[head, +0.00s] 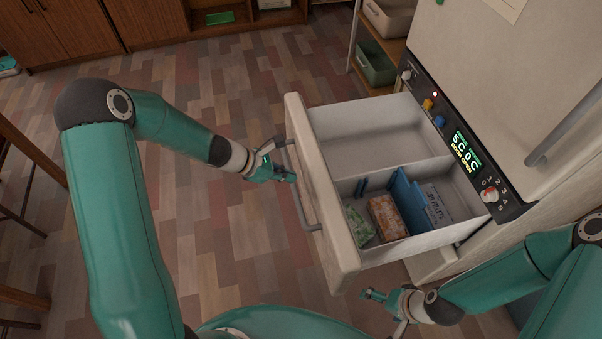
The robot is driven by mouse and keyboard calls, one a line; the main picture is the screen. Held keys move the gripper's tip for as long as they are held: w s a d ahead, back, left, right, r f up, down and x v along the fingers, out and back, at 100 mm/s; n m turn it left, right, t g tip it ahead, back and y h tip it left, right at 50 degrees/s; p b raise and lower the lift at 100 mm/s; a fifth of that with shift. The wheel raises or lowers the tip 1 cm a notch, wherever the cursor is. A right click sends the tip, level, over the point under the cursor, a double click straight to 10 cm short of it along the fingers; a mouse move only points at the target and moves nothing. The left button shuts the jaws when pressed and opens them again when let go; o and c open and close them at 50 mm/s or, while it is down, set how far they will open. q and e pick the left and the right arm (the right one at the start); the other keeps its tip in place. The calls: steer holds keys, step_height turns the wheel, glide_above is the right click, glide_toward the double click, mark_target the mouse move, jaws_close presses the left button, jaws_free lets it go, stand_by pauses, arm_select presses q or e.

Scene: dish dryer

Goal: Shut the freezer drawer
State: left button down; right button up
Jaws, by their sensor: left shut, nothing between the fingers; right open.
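The freezer drawer (330,194) stands pulled out from the white fridge-freezer (500,60), its front facing left. A metal bar handle (300,195) runs along the drawer front. My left gripper (286,174) is shut and empty, at the drawer's front beside the handle; I cannot tell whether it touches it. My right gripper (378,300) is open and empty, low at the near side of the drawer, apart from it. Inside the near compartment are a green bag (358,226), an orange package (386,218) and a white box (437,205) by a blue divider (408,200).
A control panel (462,150) with knobs and a lit green display sits above the drawer. A shelf with a green bin (376,66) and a pale bin (388,20) stands behind the drawer. The tiled floor (220,250) left of the drawer is clear.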

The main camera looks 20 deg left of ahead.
mark_target(309, 175)
arm_select(q)
steer(key=shift+w+d+r, duration=0.1)
steer(key=shift+w+d, duration=0.35)
steer(key=shift+d, duration=0.25)
steer(key=shift+w+d+r, duration=0.1)
steer(key=shift+w+d, duration=0.35)
steer(key=shift+d, duration=0.2)
